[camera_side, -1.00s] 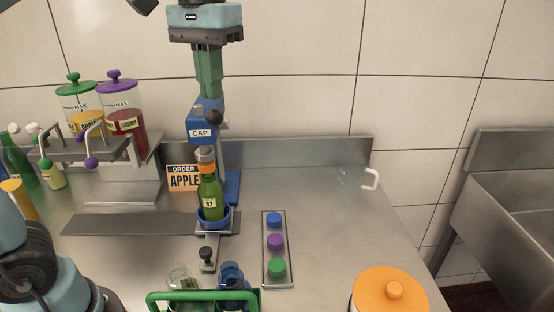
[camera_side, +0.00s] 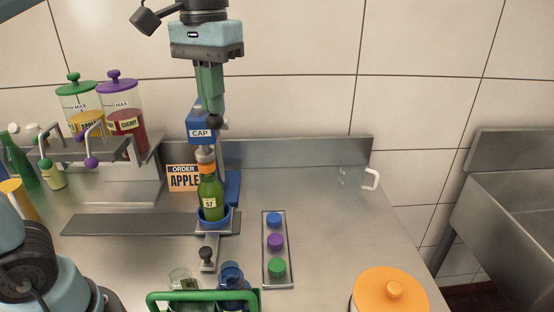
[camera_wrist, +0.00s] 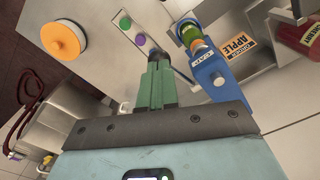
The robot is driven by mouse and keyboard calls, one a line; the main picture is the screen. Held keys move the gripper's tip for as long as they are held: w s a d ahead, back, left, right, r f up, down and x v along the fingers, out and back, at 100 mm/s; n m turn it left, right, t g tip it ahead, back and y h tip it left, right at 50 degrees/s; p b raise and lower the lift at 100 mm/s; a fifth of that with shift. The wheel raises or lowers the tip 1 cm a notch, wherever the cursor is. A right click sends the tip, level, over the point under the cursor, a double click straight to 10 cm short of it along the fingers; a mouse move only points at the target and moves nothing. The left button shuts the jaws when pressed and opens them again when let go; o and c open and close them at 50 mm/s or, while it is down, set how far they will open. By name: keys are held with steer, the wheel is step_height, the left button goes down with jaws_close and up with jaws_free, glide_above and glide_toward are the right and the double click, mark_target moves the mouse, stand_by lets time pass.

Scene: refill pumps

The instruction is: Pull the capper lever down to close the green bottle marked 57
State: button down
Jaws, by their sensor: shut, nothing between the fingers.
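The green bottle (camera_side: 209,193) marked 57 stands upright in the blue holder (camera_side: 212,224) of the capper, with an orange piece (camera_side: 207,169) at its top. The blue capper head (camera_side: 200,133) reads CAP and stands above the bottle; it also shows in the wrist view (camera_wrist: 219,79). The dark lever knob (camera_side: 215,122) is beside the head, to its right. My gripper (camera_side: 213,110) is shut and empty, pointing down, with its fingertips at the knob from above. In the wrist view, the fingers (camera_wrist: 158,62) partly hide the knob, so contact is hard to tell.
A tray (camera_side: 289,265) with blue, purple and green caps lies right of the capper. A green-handled carrier (camera_side: 200,296) with glassware is in front. Juice dispensers (camera_side: 122,117) and an ORDER APPLE sign (camera_side: 183,178) are left. The counter at right is mostly clear.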

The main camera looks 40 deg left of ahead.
mark_target(219, 122)
steer(key=shift+s+d+f, duration=0.2)
steer(key=shift+f, duration=0.5)
steer(key=shift+s+d+f, duration=0.1)
steer(key=shift+f, duration=0.35)
steer(key=shift+s+d+f, duration=0.1)
steer(key=shift+f, duration=0.45)
